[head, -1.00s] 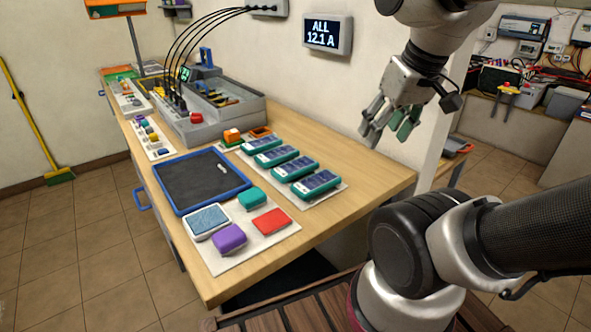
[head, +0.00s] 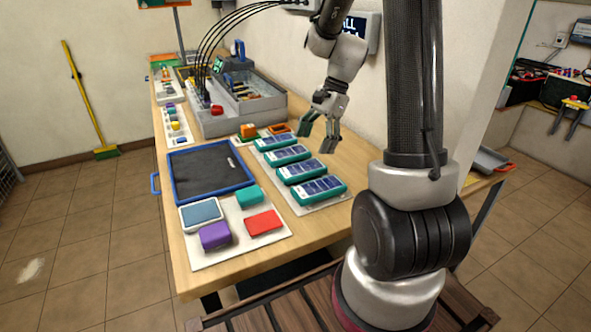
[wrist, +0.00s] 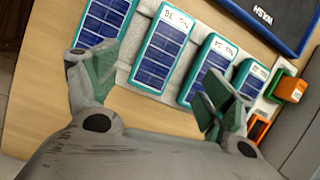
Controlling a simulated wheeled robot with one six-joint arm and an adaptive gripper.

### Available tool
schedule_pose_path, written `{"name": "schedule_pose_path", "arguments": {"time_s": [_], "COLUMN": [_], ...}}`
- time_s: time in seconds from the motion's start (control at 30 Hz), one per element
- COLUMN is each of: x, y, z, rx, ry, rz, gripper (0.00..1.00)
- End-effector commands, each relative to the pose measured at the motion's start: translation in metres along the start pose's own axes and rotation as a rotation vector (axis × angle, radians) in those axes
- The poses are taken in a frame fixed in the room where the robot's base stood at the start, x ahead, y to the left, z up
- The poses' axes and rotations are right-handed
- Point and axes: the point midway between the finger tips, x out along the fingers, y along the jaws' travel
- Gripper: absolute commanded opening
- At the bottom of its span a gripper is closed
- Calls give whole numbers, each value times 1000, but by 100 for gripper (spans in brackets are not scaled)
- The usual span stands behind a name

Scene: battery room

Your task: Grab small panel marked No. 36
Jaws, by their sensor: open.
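Several small teal-framed blue panels lie in a row on a pale mat. In the head view the nearest is the front panel (head: 318,190), then the second (head: 302,171), third (head: 287,154) and farthest (head: 258,142). The wrist view shows them as the leftmost panel (wrist: 104,22), second (wrist: 160,52), third (wrist: 207,68) and rightmost (wrist: 249,76). White labels show upside down there, seemingly starting "No."; I cannot read the digits surely. My gripper (head: 317,141) is open and empty above and right of the row; its fingers also show in the wrist view (wrist: 160,88), touching no panel.
A blue-rimmed dark tray (head: 209,174) lies left of the row. Orange blocks (head: 249,130) stand behind the panels. A grey console (head: 235,112) stands at the back wall.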

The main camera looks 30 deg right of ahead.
Motion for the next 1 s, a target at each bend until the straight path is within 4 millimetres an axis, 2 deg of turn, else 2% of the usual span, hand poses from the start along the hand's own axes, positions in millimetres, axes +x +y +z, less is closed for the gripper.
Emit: {"name": "schedule_pose_path", "arguments": {"time_s": [0.1, 0.27, 0.73, 0.83, 1.0], "x": [0, 6, 70, 77, 78], "y": [-4, -3, 0, -1, -1], "z": [4, 4, 5, 5, 5], "rx": [113, 180, 180, 179, 178], "ry": [-12, -13, -12, -12, -11], "rz": [-14, -12, -10, -11, -13], "gripper": [82, 82, 82, 82, 82]}}
